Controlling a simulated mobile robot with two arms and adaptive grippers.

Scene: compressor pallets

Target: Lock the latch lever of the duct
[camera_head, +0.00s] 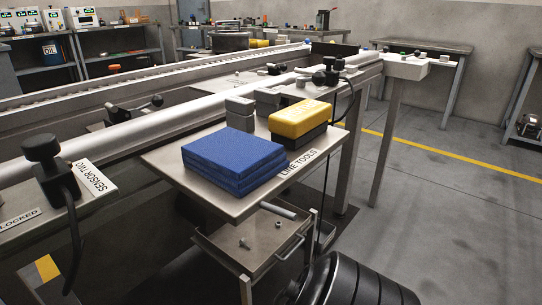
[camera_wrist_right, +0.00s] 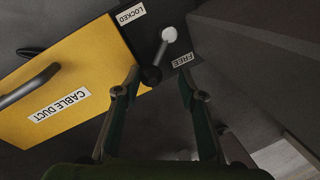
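In the right wrist view the yellow cable duct (camera_wrist_right: 62,88) lies at the left, with a black handle across it. Beside it a dark panel carries a LOCKED label (camera_wrist_right: 131,13) and a FREE label (camera_wrist_right: 182,60). The latch lever (camera_wrist_right: 160,56) lies on this panel, with a pale round end and a black rounded end, beside the FREE label. My right gripper (camera_wrist_right: 159,78) is open, its fingertips on either side of the lever's black end; I cannot tell whether they touch it. My left gripper is not in view. In the head view I cannot make out the lever.
In the head view a LINE TOOLS shelf (camera_head: 234,203) holds a blue block (camera_head: 235,158) and a yellow-and-black case (camera_head: 299,121). A tray (camera_head: 262,250) is below. A black sensor with cable (camera_head: 45,160) stands at the left. Open floor (camera_head: 450,210) lies right.

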